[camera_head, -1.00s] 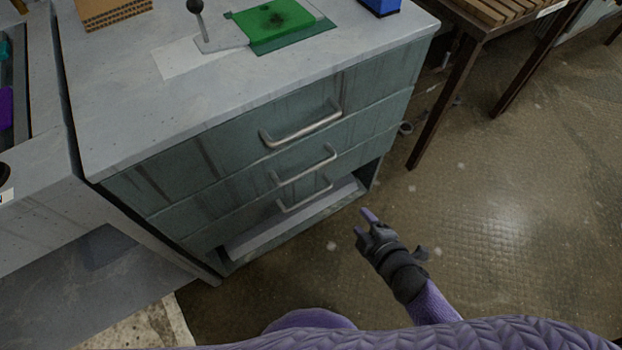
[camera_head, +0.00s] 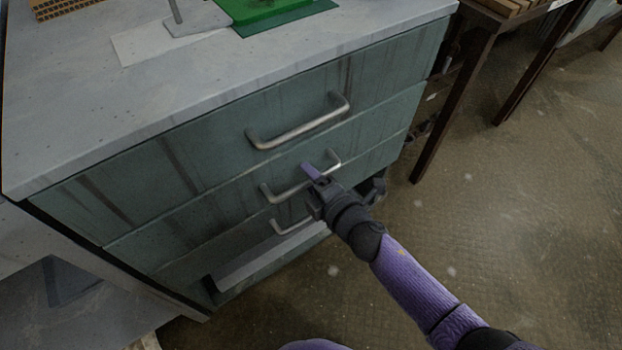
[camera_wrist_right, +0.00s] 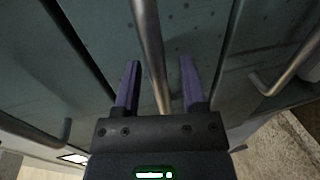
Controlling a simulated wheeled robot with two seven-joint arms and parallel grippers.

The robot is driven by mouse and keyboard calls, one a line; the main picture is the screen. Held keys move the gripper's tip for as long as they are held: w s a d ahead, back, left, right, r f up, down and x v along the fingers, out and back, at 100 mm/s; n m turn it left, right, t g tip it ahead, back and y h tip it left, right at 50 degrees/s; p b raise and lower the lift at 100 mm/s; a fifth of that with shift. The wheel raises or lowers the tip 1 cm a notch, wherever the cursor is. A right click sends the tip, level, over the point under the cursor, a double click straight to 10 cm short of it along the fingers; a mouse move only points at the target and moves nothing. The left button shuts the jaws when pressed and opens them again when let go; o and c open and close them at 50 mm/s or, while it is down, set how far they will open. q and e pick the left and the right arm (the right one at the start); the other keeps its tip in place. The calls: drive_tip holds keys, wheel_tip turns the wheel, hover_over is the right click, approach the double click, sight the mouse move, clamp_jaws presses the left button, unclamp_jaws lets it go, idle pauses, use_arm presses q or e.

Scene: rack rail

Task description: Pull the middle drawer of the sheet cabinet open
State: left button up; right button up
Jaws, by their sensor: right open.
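The sheet cabinet (camera_head: 90,205) has grey-green drawer fronts, each with a metal bar handle. The middle drawer (camera_head: 205,205) looks flush with the fronts around it. Its handle (camera_head: 272,192) is partly hidden by my right gripper (camera_head: 310,182). In the right wrist view that gripper (camera_wrist_right: 160,82) is open, with a purple finger on each side of the handle bar (camera_wrist_right: 150,45). The bar runs lengthwise through the gap, and the fingers do not visibly clamp it. I cannot tell how deep it sits between them. My left gripper is not in view.
The top drawer handle (camera_head: 300,126) is just above my gripper, and the bottom handle (camera_head: 283,227) just below. A green block (camera_head: 265,12) lies on the cabinet top. A wooden table (camera_head: 455,110) stands to the right. The floor (camera_head: 510,220) in front and to the right is clear.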

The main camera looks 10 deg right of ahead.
clamp_jaws()
idle(1.3)
drive_tip(key=shift+s+d, duration=0.1)
